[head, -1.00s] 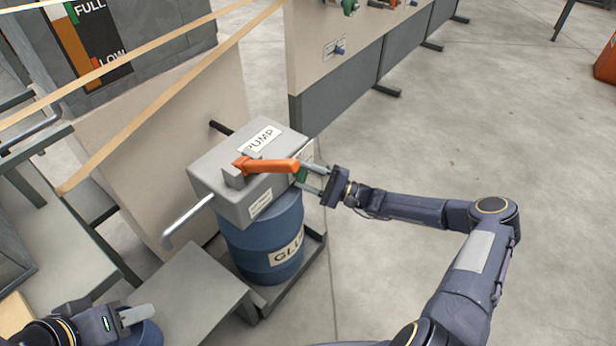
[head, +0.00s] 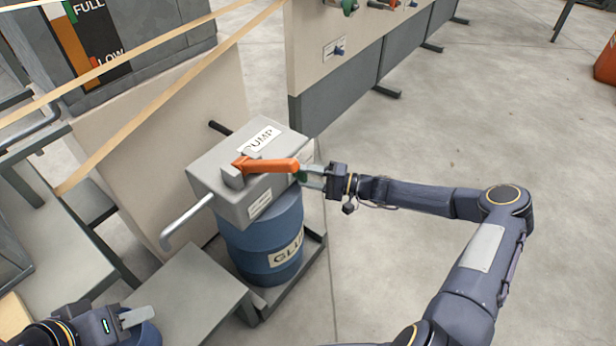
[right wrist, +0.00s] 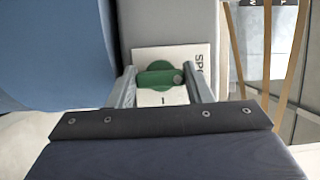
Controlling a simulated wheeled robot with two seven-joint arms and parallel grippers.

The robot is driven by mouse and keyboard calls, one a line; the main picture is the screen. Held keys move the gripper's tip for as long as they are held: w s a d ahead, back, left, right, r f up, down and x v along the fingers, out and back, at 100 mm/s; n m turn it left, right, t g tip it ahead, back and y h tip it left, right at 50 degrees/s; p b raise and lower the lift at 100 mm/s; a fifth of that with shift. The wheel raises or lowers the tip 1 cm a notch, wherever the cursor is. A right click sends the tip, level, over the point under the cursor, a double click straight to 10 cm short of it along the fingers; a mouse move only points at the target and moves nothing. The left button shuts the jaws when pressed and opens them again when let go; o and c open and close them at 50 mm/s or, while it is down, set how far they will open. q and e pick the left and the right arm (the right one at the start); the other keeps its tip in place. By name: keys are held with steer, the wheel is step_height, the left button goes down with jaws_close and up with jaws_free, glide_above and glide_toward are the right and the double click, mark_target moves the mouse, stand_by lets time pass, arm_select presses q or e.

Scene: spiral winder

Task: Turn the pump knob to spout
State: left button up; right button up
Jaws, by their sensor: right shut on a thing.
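The grey pump box (head: 222,166), marked PUMP, sits on a blue glue drum (head: 262,240) and has an orange lever on top. The green pump knob (head: 302,174) is on the box's right side, partly hidden by my right gripper (head: 310,178). In the right wrist view the green knob (right wrist: 160,78) lies between the two fingers of my right gripper (right wrist: 158,88), which is shut on it. A white label behind it shows the letters "SPO" at its right edge. My left gripper (head: 136,316) is at the lower left, away from the pump; its finger opening is unclear.
The orange lever (head: 265,165) lies across the box top, close to my right fingers. A spout pipe (head: 185,222) sticks out to the left. A grey bench (head: 190,290) stands left of the drum. Open floor (head: 440,140) is on the right.

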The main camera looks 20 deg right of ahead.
stand_by(0.3)
steer(key=o, duration=1)
steer(key=p+v, duration=0.1)
steer(key=v, duration=0.6)
steer(key=shift+s+d, duration=0.2)
steer(key=shift+d, duration=0.15)
